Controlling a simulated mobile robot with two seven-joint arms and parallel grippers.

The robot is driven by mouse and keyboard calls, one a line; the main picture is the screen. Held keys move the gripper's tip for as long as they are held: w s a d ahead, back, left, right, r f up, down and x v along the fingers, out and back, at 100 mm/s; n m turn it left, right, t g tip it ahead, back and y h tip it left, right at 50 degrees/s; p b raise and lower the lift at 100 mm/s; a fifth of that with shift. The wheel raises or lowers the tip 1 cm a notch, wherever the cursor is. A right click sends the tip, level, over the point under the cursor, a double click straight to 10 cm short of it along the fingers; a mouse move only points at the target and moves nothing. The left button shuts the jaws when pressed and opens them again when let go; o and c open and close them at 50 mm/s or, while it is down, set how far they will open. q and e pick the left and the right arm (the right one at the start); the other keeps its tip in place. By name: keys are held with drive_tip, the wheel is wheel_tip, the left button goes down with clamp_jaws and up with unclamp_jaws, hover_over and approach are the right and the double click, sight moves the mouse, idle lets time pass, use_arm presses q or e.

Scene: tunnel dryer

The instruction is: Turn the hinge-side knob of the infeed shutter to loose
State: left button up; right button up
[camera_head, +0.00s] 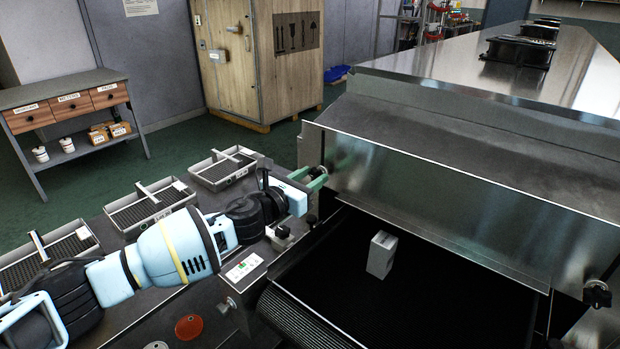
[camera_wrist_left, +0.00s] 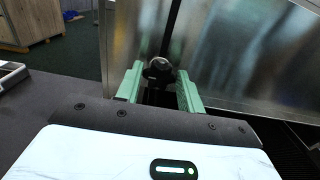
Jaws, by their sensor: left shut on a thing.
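The infeed shutter (camera_head: 450,185) is a shiny metal plate across the dryer's mouth, above a dark belt (camera_head: 430,285). A dark round knob (camera_wrist_left: 158,69) is at its left end. My left gripper (camera_head: 316,179) reaches that end, and its green fingers stand on either side of the knob in the left wrist view, shut on it. In the head view the fingers largely hide this knob. A second black knob (camera_head: 597,294) is at the shutter's right end, with nothing touching it. My right gripper is out of view. I cannot read the knob's turn position.
A light grey block (camera_head: 381,255) stands on the belt. Several wire-mesh trays (camera_head: 222,168) lie on the grey side table, near a small panel (camera_head: 244,267) and a red disc (camera_head: 189,327). A wooden crate (camera_head: 260,60) and a drawer bench (camera_head: 70,100) stand behind.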

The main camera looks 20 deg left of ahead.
use_arm(q)
drive_tip(key=shift+n, duration=0.3)
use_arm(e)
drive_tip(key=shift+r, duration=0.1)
use_arm(q)
drive_tip(key=n+p, duration=0.2)
drive_tip(key=n, duration=0.1)
drive_tip(key=shift+r+n, duration=0.15)
drive_tip(key=shift+n, duration=0.15)
drive_tip(key=n+p, duration=0.2)
drive_tip(key=n, duration=0.3)
drive_tip(key=shift+a, duration=0.15)
drive_tip(key=n+p, duration=0.1)
drive_tip(key=n, duration=0.4)
drive_tip(key=shift+w, duration=0.1)
drive_tip(key=n, duration=0.2)
drive_tip(key=n+p, duration=0.1)
drive_tip(key=n, duration=0.2)
drive_tip(key=shift+f+n+p, duration=0.35)
drive_tip(key=shift+n, duration=0.05)
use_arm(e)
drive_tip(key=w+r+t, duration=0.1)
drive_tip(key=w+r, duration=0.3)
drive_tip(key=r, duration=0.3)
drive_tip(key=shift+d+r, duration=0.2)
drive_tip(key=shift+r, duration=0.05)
use_arm(q)
drive_tip(key=shift+n, duration=0.3)
drive_tip(key=o, duration=1)
drive_tip(key=shift+c, duration=0.2)
